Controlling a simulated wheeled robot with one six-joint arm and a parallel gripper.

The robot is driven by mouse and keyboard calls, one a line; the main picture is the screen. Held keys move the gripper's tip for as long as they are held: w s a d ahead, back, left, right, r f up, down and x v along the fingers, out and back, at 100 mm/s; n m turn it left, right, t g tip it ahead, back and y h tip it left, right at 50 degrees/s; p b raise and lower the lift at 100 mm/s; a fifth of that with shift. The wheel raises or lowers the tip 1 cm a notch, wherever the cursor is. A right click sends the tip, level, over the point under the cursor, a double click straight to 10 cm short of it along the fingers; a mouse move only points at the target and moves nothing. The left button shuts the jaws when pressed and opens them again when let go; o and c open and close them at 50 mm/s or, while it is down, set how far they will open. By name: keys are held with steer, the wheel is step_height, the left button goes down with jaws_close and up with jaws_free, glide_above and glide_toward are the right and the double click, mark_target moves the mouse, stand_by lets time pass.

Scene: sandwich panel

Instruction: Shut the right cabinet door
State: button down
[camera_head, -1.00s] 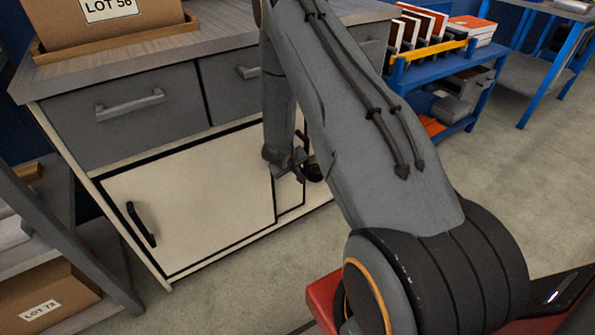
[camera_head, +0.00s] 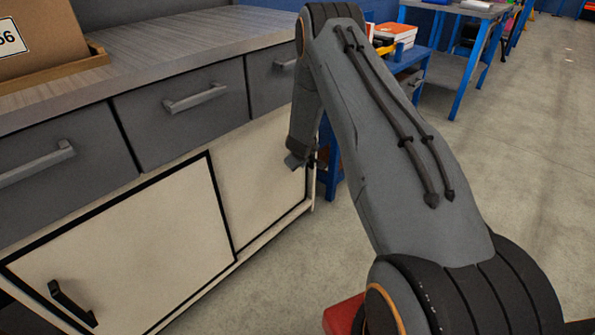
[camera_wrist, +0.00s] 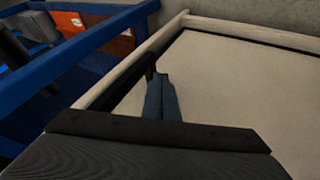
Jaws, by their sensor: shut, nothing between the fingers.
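The right cabinet door (camera_head: 258,170) is a cream panel under the grey drawers. It looks about in line with the cabinet front, with dark gaps along its edges. My gripper (camera_head: 300,163) is at the door's right edge, partly hidden by my arm. In the wrist view my shut, empty fingers (camera_wrist: 161,98) lie by the edge of the cream door panel (camera_wrist: 235,90), beside a dark gap and the pale cabinet frame (camera_wrist: 117,80). A dark piece, perhaps the handle, shows near the fingertips. I cannot tell whether the fingers touch the door or whether it is fully shut.
The left cabinet door (camera_head: 130,250) has a black handle and looks shut. Grey drawers (camera_head: 185,105) sit above, under a wooden worktop (camera_head: 180,50) holding a box. A blue rack (camera_head: 415,65) stands close to the cabinet's right end. The floor (camera_head: 480,200) on the right is clear.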

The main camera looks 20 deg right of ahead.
steer(key=shift+w+d+r, duration=0.1)
steer(key=shift+w+d, duration=0.3)
steer(key=shift+d, duration=0.45)
